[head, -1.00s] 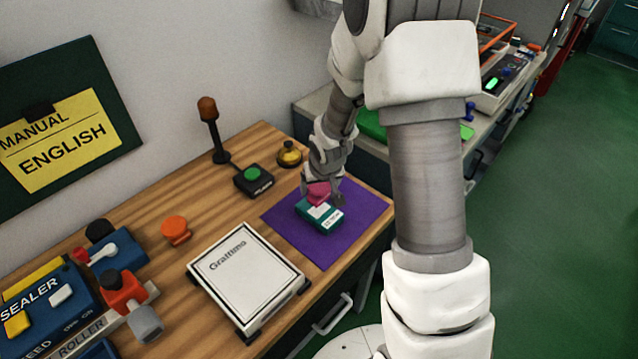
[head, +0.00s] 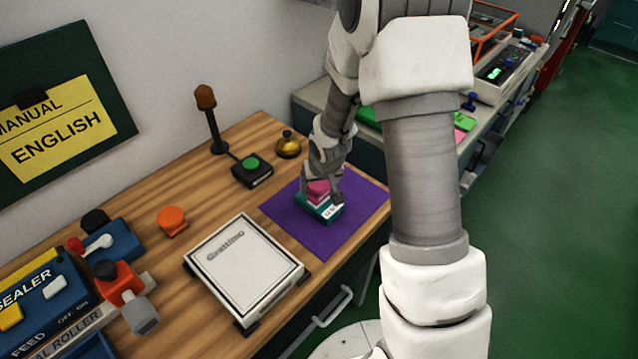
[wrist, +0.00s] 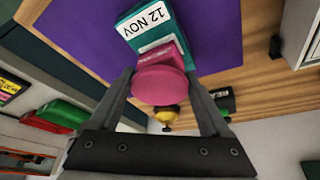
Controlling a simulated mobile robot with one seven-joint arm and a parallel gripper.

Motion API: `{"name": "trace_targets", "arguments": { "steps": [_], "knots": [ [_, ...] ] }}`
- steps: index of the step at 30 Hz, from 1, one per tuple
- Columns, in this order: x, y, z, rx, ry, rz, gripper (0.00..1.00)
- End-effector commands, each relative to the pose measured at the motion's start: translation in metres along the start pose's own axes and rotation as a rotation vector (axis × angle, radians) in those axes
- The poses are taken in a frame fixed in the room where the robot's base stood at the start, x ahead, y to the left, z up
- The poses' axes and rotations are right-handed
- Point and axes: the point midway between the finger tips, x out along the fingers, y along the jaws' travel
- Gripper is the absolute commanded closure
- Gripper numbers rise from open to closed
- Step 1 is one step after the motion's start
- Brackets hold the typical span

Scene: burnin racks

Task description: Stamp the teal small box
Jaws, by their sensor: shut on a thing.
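The teal small box (head: 332,214) lies on the purple mat (head: 360,222) on the wooden table. In the wrist view the box (wrist: 165,20) shows a white label reading "12 NOV". My gripper (head: 322,190) is over the box, shut on a pink stamp (head: 318,187). In the wrist view the stamp (wrist: 160,85) sits between both fingers, its far end at the box's top beside the label. I cannot tell whether it is pressing. The gripper and stamp hide part of the box top.
A white "Grattimo" panel (head: 245,262) lies left of the mat. Behind are a green button box (head: 252,170), a brass bell (head: 289,144) and an orange-topped post (head: 208,115). An orange knob (head: 172,221) and blue sealer (head: 40,310) are farther left.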

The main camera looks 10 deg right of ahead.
Motion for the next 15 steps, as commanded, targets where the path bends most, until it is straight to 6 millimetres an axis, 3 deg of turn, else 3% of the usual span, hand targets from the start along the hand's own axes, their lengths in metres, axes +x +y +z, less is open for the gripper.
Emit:
{"name": "trace_targets", "arguments": {
  "steps": [15],
  "knots": [
    [0.0050,0.0000,0.0019,0.000,0.001,0.000,0.55]
  ]
}}
